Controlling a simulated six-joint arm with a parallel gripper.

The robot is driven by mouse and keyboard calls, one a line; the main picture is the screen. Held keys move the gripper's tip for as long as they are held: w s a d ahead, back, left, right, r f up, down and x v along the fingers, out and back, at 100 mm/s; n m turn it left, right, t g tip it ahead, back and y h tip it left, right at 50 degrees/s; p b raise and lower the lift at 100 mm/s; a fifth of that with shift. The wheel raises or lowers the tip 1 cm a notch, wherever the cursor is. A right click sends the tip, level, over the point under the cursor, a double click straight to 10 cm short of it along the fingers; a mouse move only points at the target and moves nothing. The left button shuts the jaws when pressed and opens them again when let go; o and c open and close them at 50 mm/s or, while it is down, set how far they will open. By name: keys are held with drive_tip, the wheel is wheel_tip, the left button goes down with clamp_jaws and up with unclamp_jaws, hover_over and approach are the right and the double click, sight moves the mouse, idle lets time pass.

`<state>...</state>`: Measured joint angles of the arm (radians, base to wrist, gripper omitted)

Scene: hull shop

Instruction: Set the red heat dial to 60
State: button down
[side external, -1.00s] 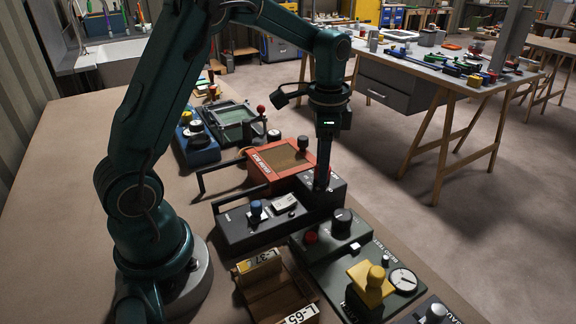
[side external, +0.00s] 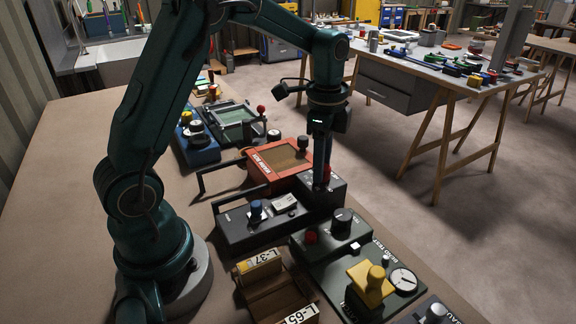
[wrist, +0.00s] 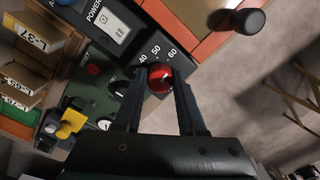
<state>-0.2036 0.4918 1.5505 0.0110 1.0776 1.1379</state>
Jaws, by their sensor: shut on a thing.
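The red heat dial (wrist: 160,80) sits on a dark control box (side external: 336,195), with the printed marks 40, 50 and 60 around its far side in the wrist view. My gripper (wrist: 161,74) is shut on the dial, one finger on each side of it. In the side external view my gripper (side external: 321,184) points straight down on the box, and a bit of red shows beside the fingers. The dial's pointer is not clear, so I cannot tell its setting.
The same box carries a blue knob (side external: 256,207) and a POWER switch (side external: 285,202). An orange-framed box (side external: 262,163) with a dark knob stands just behind. A bend-test panel (side external: 315,255) with a black knob, a yellow part (side external: 368,290) and labelled bins (side external: 262,261) are close in front.

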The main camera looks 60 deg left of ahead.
drive_tip(key=c, duration=0.5)
unclamp_jaws()
drive_tip(key=shift+r, duration=2.6)
drive_tip(key=shift+d, duration=0.1)
drive_tip(key=s+d+r+n+t, duration=0.1)
drive_tip(key=s+d+r+t, duration=0.25)
drive_tip(key=s+r, duration=0.35)
drive_tip(key=s+d+f+n+t, duration=0.2)
drive_tip(key=s+d+f+n, duration=0.1)
drive_tip(key=s+n, duration=0.5)
drive_tip(key=shift+s+f+n, duration=0.4)
drive_tip(key=shift+f+n, duration=0.5)
